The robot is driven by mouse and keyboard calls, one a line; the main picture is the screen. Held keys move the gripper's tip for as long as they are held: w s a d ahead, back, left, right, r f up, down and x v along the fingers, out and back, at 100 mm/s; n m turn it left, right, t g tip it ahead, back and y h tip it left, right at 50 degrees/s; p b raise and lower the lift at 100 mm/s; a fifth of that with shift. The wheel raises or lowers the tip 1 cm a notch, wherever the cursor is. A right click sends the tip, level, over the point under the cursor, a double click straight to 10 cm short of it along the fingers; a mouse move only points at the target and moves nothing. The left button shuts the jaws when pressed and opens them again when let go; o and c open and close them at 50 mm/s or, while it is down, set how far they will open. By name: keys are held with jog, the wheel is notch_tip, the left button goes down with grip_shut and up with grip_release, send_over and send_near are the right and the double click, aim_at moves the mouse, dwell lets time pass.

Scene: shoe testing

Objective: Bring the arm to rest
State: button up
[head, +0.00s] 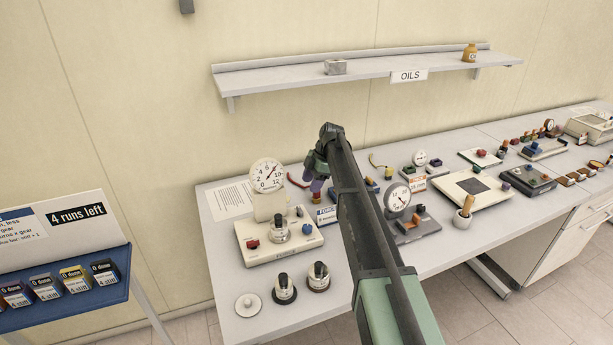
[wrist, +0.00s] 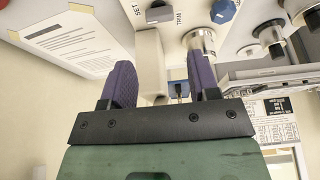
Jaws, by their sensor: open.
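My arm (head: 360,215) reaches from the lower right of the head view up over the bench, bends at the top, and hangs down toward the bench. My gripper (head: 316,182) is near the white dial-gauge machine (head: 275,252), to the right of its round dial. In the wrist view the two purple fingers of my gripper (wrist: 163,78) stand apart with nothing held between them. Beyond them are a beige post (wrist: 150,60), a metal weight (wrist: 200,42) and a blue knob (wrist: 223,11). I cannot tell how far the fingers are from the machine.
The bench (head: 225,290) carries several testers and gauges to the right. Two black-knobbed weights (head: 318,277) and a white disc (head: 248,305) stand in front. An oils shelf (head: 290,78) is on the wall above. A blue rack (head: 75,300) stands at left.

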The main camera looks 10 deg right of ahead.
jog(key=s+a+f+m+h, duration=0.1)
jog(key=s+a+m+h, duration=0.1)
jog(key=s+m, duration=0.8)
jog(key=s+a+f+m+h, duration=0.1)
jog(key=s+m, duration=0.9)
jog(key=s, duration=1.8)
jog(key=shift+a+t+h+b, duration=0.4)
jog(key=shift+a+h+b, duration=0.1)
jog(key=shift+h, duration=0.3)
